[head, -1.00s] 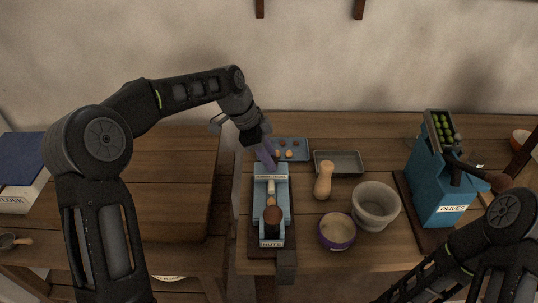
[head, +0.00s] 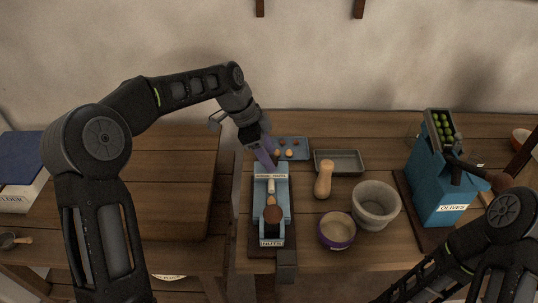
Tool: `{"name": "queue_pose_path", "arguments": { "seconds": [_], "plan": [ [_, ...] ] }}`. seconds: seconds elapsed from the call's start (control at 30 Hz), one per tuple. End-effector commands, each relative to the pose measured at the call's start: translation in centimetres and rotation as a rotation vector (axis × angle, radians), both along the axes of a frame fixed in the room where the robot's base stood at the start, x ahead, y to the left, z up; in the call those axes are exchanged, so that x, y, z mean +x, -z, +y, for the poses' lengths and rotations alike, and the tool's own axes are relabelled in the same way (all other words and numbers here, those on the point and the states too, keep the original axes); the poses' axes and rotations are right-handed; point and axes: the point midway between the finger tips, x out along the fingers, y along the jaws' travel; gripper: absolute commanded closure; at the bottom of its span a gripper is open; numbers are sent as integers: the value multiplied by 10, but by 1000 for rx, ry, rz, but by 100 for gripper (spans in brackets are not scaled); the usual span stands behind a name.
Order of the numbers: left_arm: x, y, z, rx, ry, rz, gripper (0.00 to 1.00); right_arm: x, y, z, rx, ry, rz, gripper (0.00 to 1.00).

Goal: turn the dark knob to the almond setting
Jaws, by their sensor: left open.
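The blue nut machine (head: 284,205) stands on a dark board at the middle of the table, with a "NUTS" label on its front. A pale label strip (head: 271,177) with small print lies across its far end; I cannot read it surely. I cannot make out the dark knob; the far end of the machine is partly behind my gripper. My left gripper (head: 266,154) is open, its purplish fingers pointing down just above the machine's far end. I cannot tell whether they touch anything. My right gripper is out of view.
A blue tray with small nuts (head: 303,144), a grey tray (head: 340,158), a wooden pestle (head: 324,180), a grey mortar (head: 362,208) and a purple-banded bowl (head: 351,238) stand to the right. The blue olive machine (head: 430,196) is farther right.

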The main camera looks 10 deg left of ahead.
Motion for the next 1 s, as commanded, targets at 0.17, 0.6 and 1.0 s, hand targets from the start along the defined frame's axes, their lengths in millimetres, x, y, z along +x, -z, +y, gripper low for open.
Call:
{"name": "queue_pose_path", "arguments": {
  "seconds": [0.17, 0.6, 1.0],
  "plan": [
    [-1, -22, 9, -1, -2, -5, 46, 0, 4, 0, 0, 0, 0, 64],
    [-7, -67, 27, 0, 1, 0, 46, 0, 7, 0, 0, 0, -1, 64],
    [-6, -66, 27, 0, 1, 0, 46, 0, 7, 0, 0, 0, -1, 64]
  ]
}}
